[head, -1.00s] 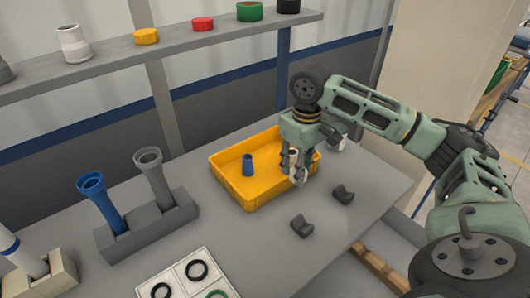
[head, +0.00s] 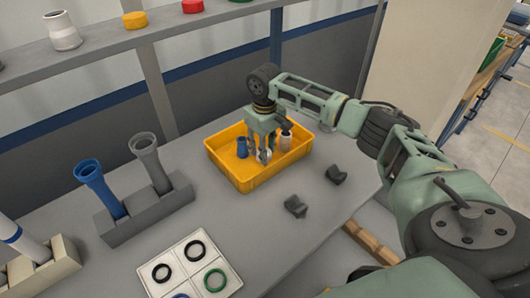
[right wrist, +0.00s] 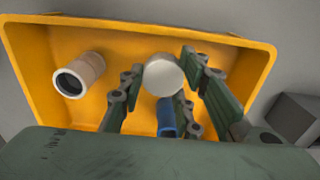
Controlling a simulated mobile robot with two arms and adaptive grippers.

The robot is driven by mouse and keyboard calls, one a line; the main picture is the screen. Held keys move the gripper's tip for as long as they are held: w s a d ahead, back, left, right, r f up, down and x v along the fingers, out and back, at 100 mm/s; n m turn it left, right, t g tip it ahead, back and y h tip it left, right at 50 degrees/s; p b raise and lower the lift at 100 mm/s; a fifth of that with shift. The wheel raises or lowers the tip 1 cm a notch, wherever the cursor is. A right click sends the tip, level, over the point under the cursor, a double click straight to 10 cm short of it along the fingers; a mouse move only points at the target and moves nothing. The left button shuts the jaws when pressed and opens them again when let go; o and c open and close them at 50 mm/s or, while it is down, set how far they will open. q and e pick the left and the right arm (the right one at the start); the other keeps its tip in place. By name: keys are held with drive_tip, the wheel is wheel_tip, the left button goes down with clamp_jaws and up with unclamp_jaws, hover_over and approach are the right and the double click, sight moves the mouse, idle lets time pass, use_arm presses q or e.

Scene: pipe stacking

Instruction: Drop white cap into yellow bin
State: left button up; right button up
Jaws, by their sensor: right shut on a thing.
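The yellow bin (head: 232,178) stands on the grey table and also fills much of the right wrist view (right wrist: 40,70). My right gripper (head: 264,156) points down over the inside of the bin. In the right wrist view its fingers (right wrist: 160,88) are on both sides of the round white cap (right wrist: 164,74), shut on it. In the head view the cap is small and mostly hidden by the fingers. A whitish-beige pipe piece (head: 286,141) is also in the bin. My left gripper is out of view.
Two dark grey holders (head: 296,207) (head: 336,175) lie in front of and right of the bin. At left a grey rack (head: 150,215) holds a blue and a grey pipe. A white tray (head: 190,272) with rings lies in front. A shelf (head: 160,30) runs behind.

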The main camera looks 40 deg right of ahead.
wheel_tip(320, 180, down, 2)
drive_tip(key=shift+f, duration=0.2)
drive_tip(key=shift+f, duration=0.15)
drive_tip(key=shift+f, duration=0.4)
drive_tip(key=o, duration=0.8)
drive_tip(key=shift+o, duration=0.2)
drive_tip(key=shift+r, duration=0.1)
drive_tip(key=shift+d+r, duration=0.1)
drive_tip(key=shift+r, duration=0.25)
wheel_tip(320, 180, up, 12)
drive_tip(key=b, duration=0.1)
drive_tip(key=shift+r, duration=0.2)
